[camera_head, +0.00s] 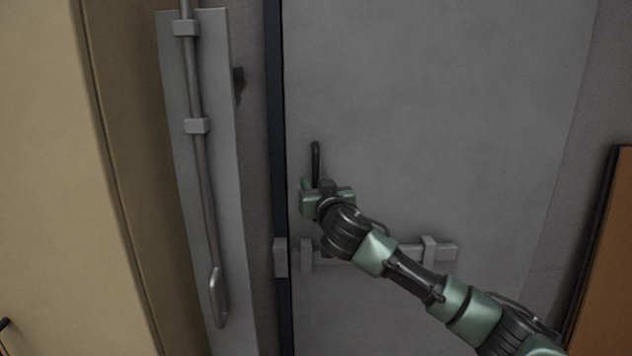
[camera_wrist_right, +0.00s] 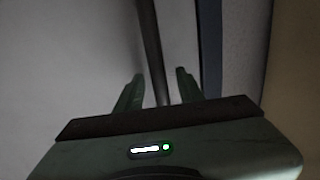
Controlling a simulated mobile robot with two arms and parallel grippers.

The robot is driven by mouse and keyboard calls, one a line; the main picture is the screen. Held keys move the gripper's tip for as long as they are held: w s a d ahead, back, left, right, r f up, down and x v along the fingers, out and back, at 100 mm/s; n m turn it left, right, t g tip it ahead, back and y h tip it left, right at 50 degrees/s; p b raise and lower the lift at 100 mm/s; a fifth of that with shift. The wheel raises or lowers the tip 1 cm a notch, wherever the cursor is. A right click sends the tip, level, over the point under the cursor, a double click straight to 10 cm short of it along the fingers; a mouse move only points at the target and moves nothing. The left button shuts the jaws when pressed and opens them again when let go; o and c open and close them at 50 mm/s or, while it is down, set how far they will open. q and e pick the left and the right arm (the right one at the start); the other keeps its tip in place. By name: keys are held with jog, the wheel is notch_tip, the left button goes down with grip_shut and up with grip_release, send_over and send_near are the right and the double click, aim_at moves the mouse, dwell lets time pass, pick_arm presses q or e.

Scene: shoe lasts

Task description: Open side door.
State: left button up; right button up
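The grey side door (camera_head: 440,110) fills the middle and right of the head view. A dark upright handle (camera_head: 315,160) stands near its left edge. My right gripper (camera_head: 308,186) is at the lower part of this handle. In the right wrist view the handle (camera_wrist_right: 150,45) runs down between the two fingers of the right gripper (camera_wrist_right: 158,90). The fingers are apart, with visible space on both sides of the handle. The gripper body hides the handle's lower end. My left gripper is not in view.
A horizontal bolt (camera_head: 410,252) crosses the door below my gripper, partly behind my right arm. A grey panel with a long upright rod (camera_head: 200,160) stands left of the door. A tan cabinet (camera_head: 45,150) is at far left, an orange-brown panel (camera_head: 607,260) at far right.

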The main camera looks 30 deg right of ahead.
grip_shut()
dwell(1.4)
